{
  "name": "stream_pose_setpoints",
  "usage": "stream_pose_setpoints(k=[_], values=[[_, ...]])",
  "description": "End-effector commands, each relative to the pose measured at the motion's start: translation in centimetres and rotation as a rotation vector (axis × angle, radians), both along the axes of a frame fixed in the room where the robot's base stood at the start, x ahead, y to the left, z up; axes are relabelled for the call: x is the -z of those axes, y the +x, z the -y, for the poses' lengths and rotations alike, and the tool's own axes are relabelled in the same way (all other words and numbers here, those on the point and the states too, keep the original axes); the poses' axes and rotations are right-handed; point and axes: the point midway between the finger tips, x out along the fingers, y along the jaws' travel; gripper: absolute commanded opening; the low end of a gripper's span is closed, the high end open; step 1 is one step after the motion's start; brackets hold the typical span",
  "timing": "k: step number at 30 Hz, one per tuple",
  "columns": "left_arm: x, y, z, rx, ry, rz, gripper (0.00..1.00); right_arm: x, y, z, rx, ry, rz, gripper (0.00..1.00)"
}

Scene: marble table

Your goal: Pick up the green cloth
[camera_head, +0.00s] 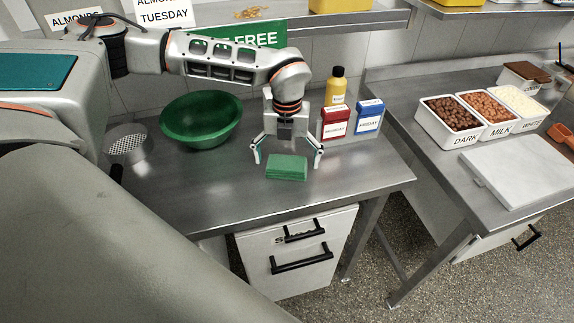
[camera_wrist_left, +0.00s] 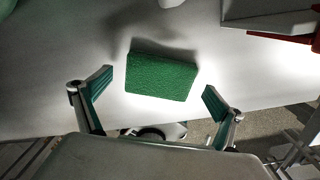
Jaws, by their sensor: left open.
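The green cloth (camera_head: 287,168) is a folded, flat rectangular block lying on the metal table. It also shows in the left wrist view (camera_wrist_left: 161,76), lying between and just beyond the fingertips. My left gripper (camera_head: 287,156) is open above and just behind the cloth, with one finger to each side of it. In the left wrist view the left gripper's fingers (camera_wrist_left: 158,87) are spread wide and nothing is between them in a grip. A gap between fingers and cloth shows on both sides. My right gripper is not in view.
A red box (camera_head: 335,122), a blue box (camera_head: 368,117) and a yellow bottle (camera_head: 335,88) stand close on the right. The table front is clear.

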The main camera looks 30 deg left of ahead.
Motion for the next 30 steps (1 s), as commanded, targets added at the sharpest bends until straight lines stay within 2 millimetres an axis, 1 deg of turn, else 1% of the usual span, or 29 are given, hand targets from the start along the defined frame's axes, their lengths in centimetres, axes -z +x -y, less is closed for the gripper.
stream_pose_setpoints(k=[1, 4, 11, 14, 15, 16, 19, 20, 26, 30], values=[[0.54, -0.03, -0.03, -0.001, 0.000, -0.001, 0.96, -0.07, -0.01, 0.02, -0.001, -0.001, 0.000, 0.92], [1.21, -0.02, 0.00, 0.001, 0.000, -0.001, 0.96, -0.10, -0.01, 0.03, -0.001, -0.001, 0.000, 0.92], [1.36, -0.01, 0.00, 0.000, -0.001, 0.000, 0.96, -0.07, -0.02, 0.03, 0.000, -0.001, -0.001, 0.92], [1.35, -0.01, 0.00, 0.000, -0.001, 0.000, 0.72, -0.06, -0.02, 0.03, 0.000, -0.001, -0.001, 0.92], [1.35, -0.01, 0.00, 0.000, -0.001, 0.000, 0.62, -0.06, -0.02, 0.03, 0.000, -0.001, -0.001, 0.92], [1.34, -0.01, 0.00, 0.000, -0.001, 0.000, 0.54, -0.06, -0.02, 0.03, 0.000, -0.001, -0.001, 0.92], [1.34, -0.01, 0.00, 0.000, -0.001, 0.000, 0.54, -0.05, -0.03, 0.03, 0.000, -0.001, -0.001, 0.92], [1.33, 0.00, 0.01, 0.000, -0.001, 0.000, 0.51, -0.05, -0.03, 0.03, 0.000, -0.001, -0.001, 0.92], [1.29, 0.00, 0.02, 0.000, -0.001, 0.000, 0.51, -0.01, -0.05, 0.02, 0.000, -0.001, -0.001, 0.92], [0.90, -0.08, 0.19, 0.001, -0.001, 0.002, 0.51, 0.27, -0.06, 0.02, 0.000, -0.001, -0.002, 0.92]])
